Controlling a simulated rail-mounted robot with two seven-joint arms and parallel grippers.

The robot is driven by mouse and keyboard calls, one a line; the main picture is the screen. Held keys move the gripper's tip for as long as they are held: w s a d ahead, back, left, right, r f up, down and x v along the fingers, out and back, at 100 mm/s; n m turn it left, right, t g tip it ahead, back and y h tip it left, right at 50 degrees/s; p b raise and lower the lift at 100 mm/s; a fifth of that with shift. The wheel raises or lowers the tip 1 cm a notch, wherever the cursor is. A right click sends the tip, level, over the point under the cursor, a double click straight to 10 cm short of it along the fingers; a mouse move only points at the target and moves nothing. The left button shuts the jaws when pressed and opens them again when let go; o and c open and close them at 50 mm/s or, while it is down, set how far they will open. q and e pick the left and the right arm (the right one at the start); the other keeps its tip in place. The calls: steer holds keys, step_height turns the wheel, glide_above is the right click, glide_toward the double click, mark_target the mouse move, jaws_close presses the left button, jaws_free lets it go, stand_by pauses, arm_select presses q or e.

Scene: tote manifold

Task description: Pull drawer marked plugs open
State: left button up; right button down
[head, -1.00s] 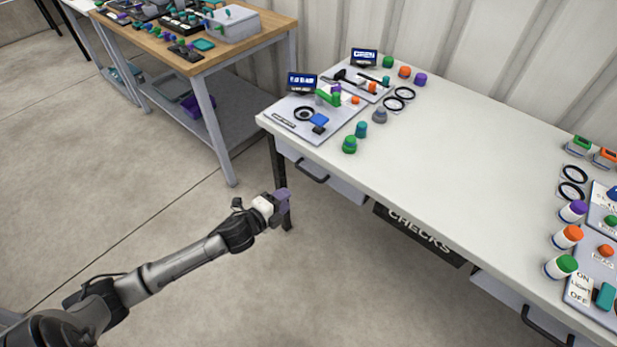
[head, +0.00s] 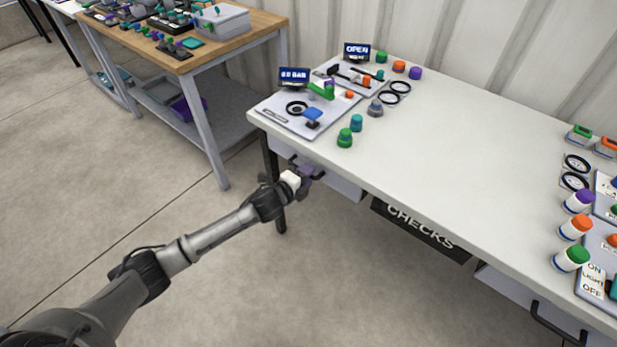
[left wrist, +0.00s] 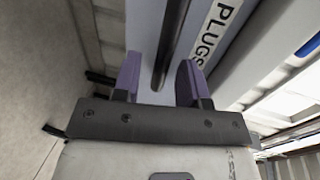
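The drawer marked PLUGS (left wrist: 145,40) shows close up in the left wrist view, with its label (left wrist: 215,35) at the upper right. In the head view the drawer (head: 343,187) hangs under the left end of the white table, its front partly hidden by my gripper. A dark bar handle (left wrist: 172,40) runs along the drawer front. My left gripper (left wrist: 158,80) is open, its two purple fingers apart with the handle's near end in the gap between them. In the head view the left gripper (head: 310,168) is at the handle. My right gripper is not in view.
The white table (head: 450,150) carries panels, caps and rings. A CHECKS sign (head: 420,230) hangs under its front edge, and another drawer handle (head: 555,325) is at the lower right. A wooden bench (head: 235,45) stands at the upper left. The floor in front is clear.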

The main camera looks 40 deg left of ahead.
arm_select(q)
steer(key=shift+w+f, duration=0.1)
steer(key=shift+w, duration=0.45)
steer(key=shift+c, duration=0.4)
jaws_close()
